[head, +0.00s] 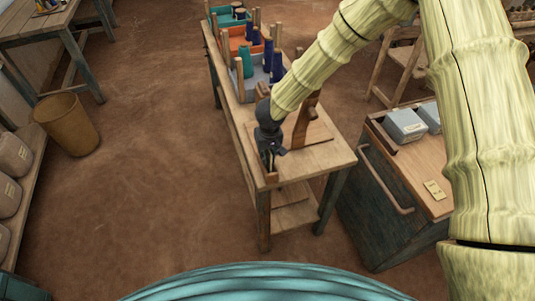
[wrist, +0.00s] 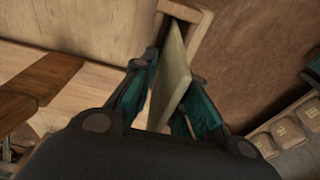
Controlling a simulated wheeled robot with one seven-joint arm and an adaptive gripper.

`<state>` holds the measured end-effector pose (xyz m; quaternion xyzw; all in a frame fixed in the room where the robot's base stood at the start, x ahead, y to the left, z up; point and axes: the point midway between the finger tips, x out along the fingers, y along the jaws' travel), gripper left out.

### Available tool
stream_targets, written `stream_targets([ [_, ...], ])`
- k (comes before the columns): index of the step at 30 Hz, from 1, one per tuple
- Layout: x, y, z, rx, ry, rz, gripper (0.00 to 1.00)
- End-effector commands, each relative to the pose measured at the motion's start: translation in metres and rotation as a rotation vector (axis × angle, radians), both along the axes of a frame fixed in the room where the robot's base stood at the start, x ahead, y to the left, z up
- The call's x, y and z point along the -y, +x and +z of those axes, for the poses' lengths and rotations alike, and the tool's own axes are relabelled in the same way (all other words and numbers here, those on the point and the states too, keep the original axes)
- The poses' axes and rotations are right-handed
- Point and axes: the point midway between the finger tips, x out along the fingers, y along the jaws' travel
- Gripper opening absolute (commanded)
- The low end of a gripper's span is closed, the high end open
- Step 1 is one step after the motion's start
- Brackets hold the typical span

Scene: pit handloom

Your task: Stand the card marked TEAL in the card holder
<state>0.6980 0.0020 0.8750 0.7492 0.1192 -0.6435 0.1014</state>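A pale card (wrist: 172,85) stands between my gripper's teal finger pads in the wrist view. Its far end is within the wooden card holder (wrist: 202,24), and it looks slightly tilted there. No marking on it is readable. My gripper (wrist: 168,100) appears open, with a finger on each side of the card and gaps beside it. In the head view my gripper (head: 270,160) points down at the near end of the narrow table, just over the holder (head: 272,178). The card is mostly hidden there.
The narrow wooden table (head: 315,158) carries an orange tray (head: 236,36) and a grey tray (head: 246,90) with cones. A cabinet (head: 385,205) at right holds grey boxes (head: 405,124) and a yellow card (head: 434,188). A bin (head: 66,125) stands at left. The floor between is clear.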

Motion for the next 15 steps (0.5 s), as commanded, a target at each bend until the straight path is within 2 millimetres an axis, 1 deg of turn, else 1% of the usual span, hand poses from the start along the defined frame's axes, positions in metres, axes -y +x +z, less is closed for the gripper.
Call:
stream_targets([
  [11, 0.000, 0.000, 0.001, 0.000, 0.000, 0.000, 0.30],
  [15, 0.001, -0.001, 0.010, 0.000, 0.000, -0.003, 0.30],
])
